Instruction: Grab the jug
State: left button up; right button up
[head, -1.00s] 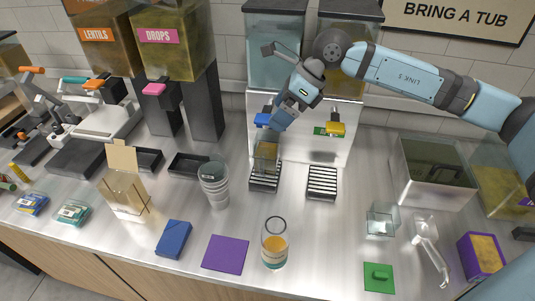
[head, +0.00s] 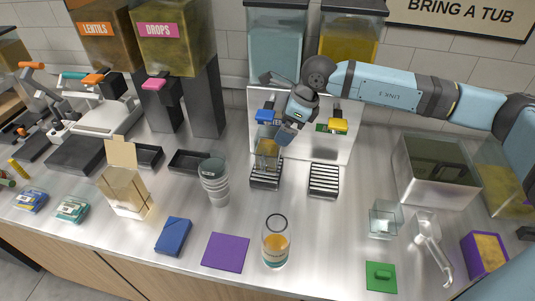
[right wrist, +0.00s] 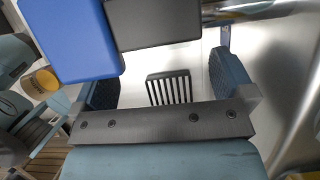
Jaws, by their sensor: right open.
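A clear, square-sided vessel (head: 268,158), which may be the jug, stands upright on a black slotted drip tray below the blue dispenser tap. No handle can be made out on it. My right gripper (head: 283,138) comes down from above, right by the upper part of this vessel and the blue tap. In the right wrist view the gripper (right wrist: 168,85) is open, with its two fingers apart. The slotted tray (right wrist: 169,87) shows between them, and I cannot make out the vessel there. My left gripper is not in view.
The blue tap (right wrist: 70,40) fills the upper left of the right wrist view, close to a finger. A yellow tap (head: 338,125) is to the right. A stack of cups (head: 214,182) stands to the left, and a layered glass (head: 276,243) stands in front.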

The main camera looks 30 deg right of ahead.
jog(key=x, duration=0.4)
jog(key=shift+w+a+p, duration=0.25)
jog(key=shift+a+p, duration=0.05)
jog(key=shift+p, duration=0.1)
jog(key=shift+r, duration=0.1)
jog(key=c, duration=1.6)
